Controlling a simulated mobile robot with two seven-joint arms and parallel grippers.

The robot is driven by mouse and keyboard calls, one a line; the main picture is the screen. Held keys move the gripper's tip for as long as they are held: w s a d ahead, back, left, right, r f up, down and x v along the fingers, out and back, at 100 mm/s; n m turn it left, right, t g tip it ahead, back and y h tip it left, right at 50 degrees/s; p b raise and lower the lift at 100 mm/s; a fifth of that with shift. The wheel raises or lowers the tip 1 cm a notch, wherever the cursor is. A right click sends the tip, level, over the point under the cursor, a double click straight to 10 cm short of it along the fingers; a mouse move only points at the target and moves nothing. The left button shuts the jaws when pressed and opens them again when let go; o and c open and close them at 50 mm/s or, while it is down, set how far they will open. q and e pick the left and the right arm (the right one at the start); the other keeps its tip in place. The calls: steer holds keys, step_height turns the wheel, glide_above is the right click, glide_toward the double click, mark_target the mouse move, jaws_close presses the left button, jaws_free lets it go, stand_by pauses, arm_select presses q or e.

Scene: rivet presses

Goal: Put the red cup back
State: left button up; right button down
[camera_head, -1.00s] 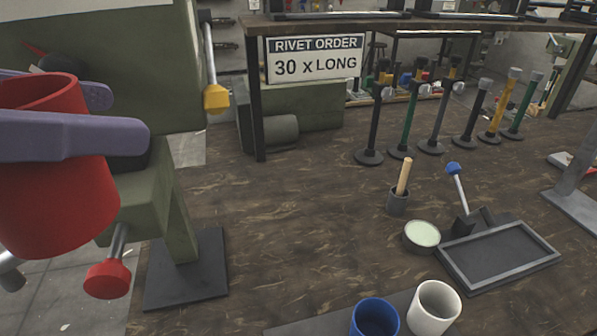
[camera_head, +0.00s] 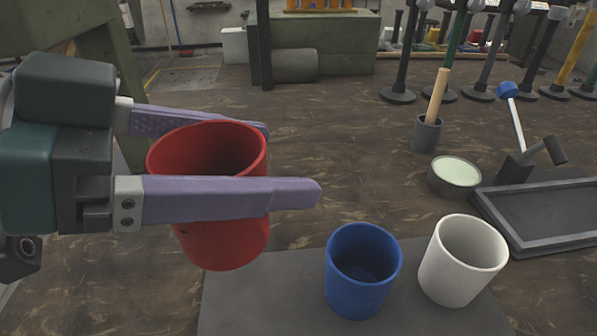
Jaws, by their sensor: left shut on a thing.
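My left gripper (camera_head: 290,163) comes in from the left, with its two purple fingers shut on the red cup (camera_head: 225,240). The cup is upright, its open top facing up, with one finger across its near side and the other behind it. It appears over the left part of a dark grey mat (camera_head: 270,300); I cannot tell how high above it. A blue cup (camera_head: 343,285) and a white cup (camera_head: 450,268) stand on the mat to the right of the red cup. My right gripper is not in view.
A dark tray (camera_head: 515,247), a round tin (camera_head: 438,183) with pale contents and a pot (camera_head: 426,135) with a wooden handle stand at the right. Several upright posts (camera_head: 404,60) line the back. A green press (camera_head: 85,55) is at the left behind my gripper.

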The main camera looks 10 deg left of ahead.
arm_select(q)
steer(key=shift+f+b, duration=1.85)
steer(key=shift+f, duration=4.5)
steer(key=shift+f, duration=0.2)
steer(key=o, duration=1.2)
steer(key=shift+c, duration=0.2)
steer(key=shift+r, duration=0.25)
steer(key=v, duration=1.2)
